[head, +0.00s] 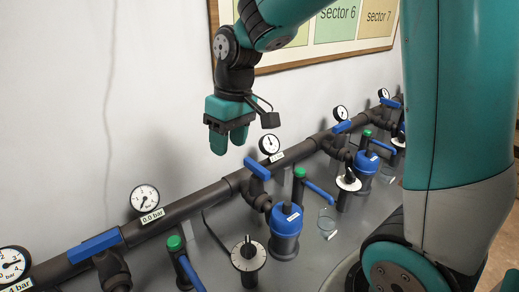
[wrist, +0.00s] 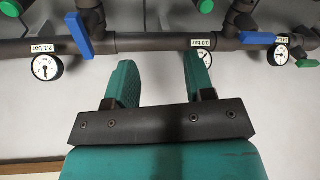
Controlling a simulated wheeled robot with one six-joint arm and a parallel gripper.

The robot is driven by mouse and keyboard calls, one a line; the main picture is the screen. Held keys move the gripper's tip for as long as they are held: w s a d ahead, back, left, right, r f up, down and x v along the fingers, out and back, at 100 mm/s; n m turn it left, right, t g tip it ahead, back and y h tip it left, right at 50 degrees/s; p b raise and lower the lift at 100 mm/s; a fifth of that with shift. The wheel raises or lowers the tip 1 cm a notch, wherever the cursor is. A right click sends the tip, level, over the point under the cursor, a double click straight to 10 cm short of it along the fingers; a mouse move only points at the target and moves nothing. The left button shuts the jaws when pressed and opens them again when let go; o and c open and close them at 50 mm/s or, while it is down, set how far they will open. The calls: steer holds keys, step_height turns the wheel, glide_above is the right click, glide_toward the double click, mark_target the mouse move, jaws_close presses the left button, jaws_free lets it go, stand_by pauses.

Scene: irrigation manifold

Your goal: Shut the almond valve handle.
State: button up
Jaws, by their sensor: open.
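Several blue lever handles sit on the dark manifold pipe; no almond name is readable, so I cannot tell which is the almond one. In the head view one handle (head: 257,168) lies across the pipe, below and right of my gripper (head: 229,140). Another handle (head: 95,245) lies along the pipe at the left. In the wrist view the crosswise handle (wrist: 78,35) is left of my fingers, and the lengthwise handle (wrist: 258,38) is to the right. My gripper (wrist: 160,78) is open and empty, above the pipe and apart from the handles.
Gauges stand along the pipe, one (wrist: 47,66) labelled 2.1 bar and one (head: 145,198) labelled 0.0 bar. A blue-capped cylinder (head: 286,219), a dial (head: 248,254) and green-capped valves (head: 174,243) stand in front. The wall with a framed sector chart (head: 335,28) is behind.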

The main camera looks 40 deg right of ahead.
steer(key=w+d+m+h+p, duration=0.1)
steer(key=w+d+m+p, duration=0.1)
steer(key=w+d, duration=0.6)
steer(key=m+p, duration=0.1)
glide_toward(256, 165)
steer(key=shift+g+h, duration=0.3)
steer(key=shift+g, duration=0.1)
steer(key=f+p, duration=0.1)
steer(key=f, duration=0.2)
steer(key=f+p, duration=0.2)
steer(key=f, duration=0.1)
steer(key=f+p, duration=0.1)
steer(key=f, duration=0.2)
steer(key=shift+w+a+f, duration=0.2)
steer(key=shift+w+f, duration=0.15)
steer(key=shift+f, duration=0.05)
jaws_close()
